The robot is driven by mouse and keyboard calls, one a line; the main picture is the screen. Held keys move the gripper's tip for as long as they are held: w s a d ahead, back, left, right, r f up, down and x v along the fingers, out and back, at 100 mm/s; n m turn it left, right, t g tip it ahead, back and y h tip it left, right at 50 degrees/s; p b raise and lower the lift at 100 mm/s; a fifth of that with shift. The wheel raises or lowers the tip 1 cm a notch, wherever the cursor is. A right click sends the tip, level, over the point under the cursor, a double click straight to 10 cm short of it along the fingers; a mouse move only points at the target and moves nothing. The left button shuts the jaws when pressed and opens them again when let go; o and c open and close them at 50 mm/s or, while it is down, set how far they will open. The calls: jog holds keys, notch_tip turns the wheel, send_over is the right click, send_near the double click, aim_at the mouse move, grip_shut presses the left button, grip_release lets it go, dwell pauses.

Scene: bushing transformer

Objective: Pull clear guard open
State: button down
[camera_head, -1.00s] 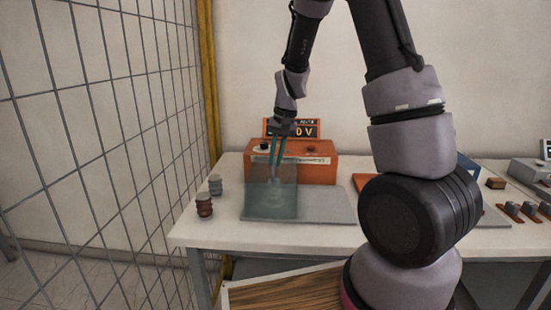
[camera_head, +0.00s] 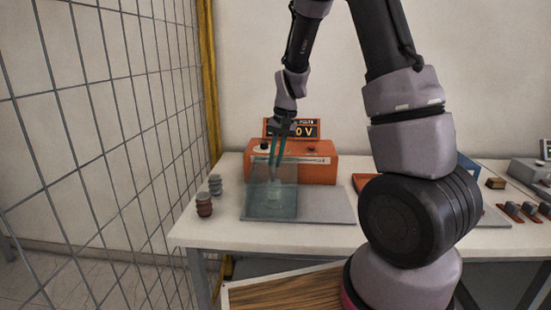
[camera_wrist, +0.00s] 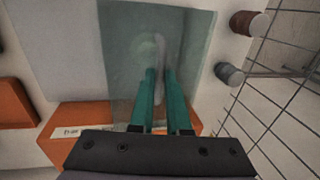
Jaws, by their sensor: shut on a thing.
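The clear guard (camera_head: 262,205) is a greenish see-through panel in front of the orange voltage unit (camera_head: 318,168), at the left of the grey plate (camera_head: 325,206). In the wrist view the guard (camera_wrist: 120,45) spreads around and beyond my fingers. My gripper (camera_head: 273,178) points down at the guard with its teal fingers close together. The wrist view shows the fingers (camera_wrist: 158,72) nearly parallel with a narrow pale piece between their tips, which looks like the guard's handle. The exact grip is partly hidden. A pale round shape shows blurred through the guard.
Dark red (camera_head: 204,204) and grey (camera_head: 215,185) ribbed bushings stand left of the guard near the table edge. A wire mesh fence (camera_head: 120,130) rises farther left. An orange display (camera_head: 305,130) reading "0 V" is behind the gripper. The plate's right part is bare.

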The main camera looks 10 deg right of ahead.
jog(key=s+d, duration=0.2)
jog(key=d, duration=0.6)
jog(key=s+d, duration=0.3)
jog(key=d, duration=0.4)
jog(key=shift+d, duration=0.35)
jog(key=c, duration=0.9)
grip_release()
jog(key=r, duration=0.3)
jog(key=d+r, duration=0.1)
jog(key=r, duration=0.3)
jog(key=d+r, duration=0.1)
jog(key=r, duration=0.2)
jog(key=shift+s+r, duration=0.35)
jog(key=s+a+r+t, duration=0.2)
jog(key=s+a+r, duration=0.2)
jog(key=s, duration=0.1)
jog(key=s+a+r+t, duration=0.2)
jog(key=s+a+r, duration=0.2)
jog(key=s+r, duration=0.1)
jog(key=s+a+r+t, duration=0.2)
jog(key=s+a+r, duration=0.2)
jog(key=s, duration=0.2)
jog(key=shift+s+a+r+m+t, duration=0.25)
jog(key=shift+r+m+t, duration=0.05)
